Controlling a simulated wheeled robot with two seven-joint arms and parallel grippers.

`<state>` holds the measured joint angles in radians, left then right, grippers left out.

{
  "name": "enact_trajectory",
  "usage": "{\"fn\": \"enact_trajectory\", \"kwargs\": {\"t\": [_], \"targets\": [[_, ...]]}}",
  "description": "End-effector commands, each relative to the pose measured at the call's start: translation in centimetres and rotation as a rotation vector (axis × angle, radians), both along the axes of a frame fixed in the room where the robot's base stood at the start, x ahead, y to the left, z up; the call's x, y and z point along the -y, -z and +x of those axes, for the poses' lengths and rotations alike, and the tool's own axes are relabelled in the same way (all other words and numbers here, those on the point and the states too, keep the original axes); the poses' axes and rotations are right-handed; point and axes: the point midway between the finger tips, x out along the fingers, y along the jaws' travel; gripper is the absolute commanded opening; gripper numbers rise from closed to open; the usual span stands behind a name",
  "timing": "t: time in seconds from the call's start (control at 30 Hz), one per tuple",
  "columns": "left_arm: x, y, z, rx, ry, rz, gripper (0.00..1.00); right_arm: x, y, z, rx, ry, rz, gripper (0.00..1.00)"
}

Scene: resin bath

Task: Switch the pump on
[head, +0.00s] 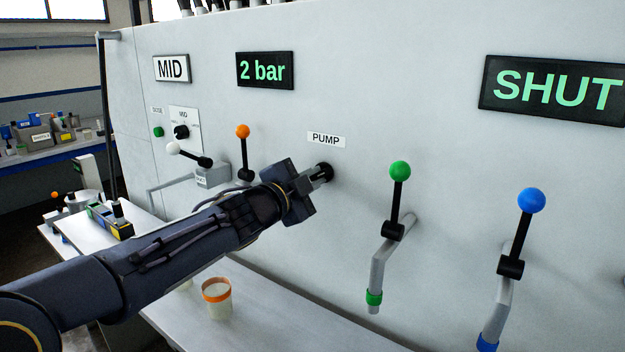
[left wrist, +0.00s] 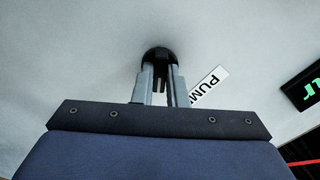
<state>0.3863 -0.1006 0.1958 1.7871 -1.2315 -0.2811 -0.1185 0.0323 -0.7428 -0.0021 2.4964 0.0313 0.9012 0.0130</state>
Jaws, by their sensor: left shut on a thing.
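The pump control is a black round knob (head: 326,171) on the pale panel, just below the white PUMP label (head: 326,139). My left gripper (head: 318,175) reaches it from the left and is shut on the knob. In the left wrist view the two grey fingers of the left gripper (left wrist: 160,85) meet the black knob (left wrist: 157,58), and the PUMP label (left wrist: 208,87) shows tilted and partly hidden beside them. The fingers hide part of the knob, so I cannot tell its setting. My right gripper is not in view.
Levers with an orange ball (head: 243,131), a green ball (head: 400,171) and a blue ball (head: 531,201) stand out from the panel. Displays read "2 bar" (head: 265,70) and "SHUT" (head: 553,90). An orange-rimmed cup (head: 217,299) stands on the ledge below my arm.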

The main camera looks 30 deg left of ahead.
Motion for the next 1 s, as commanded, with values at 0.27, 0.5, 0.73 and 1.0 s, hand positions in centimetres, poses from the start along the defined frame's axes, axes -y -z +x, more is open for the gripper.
{"fn": "enact_trajectory", "kwargs": {"t": [0.27, 0.5, 0.73, 1.0], "targets": [[0.0, 0.1, 0.0, 0.003, 0.0, 0.063, 0.0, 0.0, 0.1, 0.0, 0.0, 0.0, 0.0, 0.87], [0.0, 0.0, 0.0, 0.003, 0.0, 0.062, 0.32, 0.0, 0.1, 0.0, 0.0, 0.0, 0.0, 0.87], [0.0, 0.0, 0.0, 0.004, 0.001, 0.061, 0.34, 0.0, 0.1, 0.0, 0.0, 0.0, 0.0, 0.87], [-0.2, -0.2, -2.4, 0.005, -0.002, 0.063, 0.34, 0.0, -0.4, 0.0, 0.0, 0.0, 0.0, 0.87]]}}
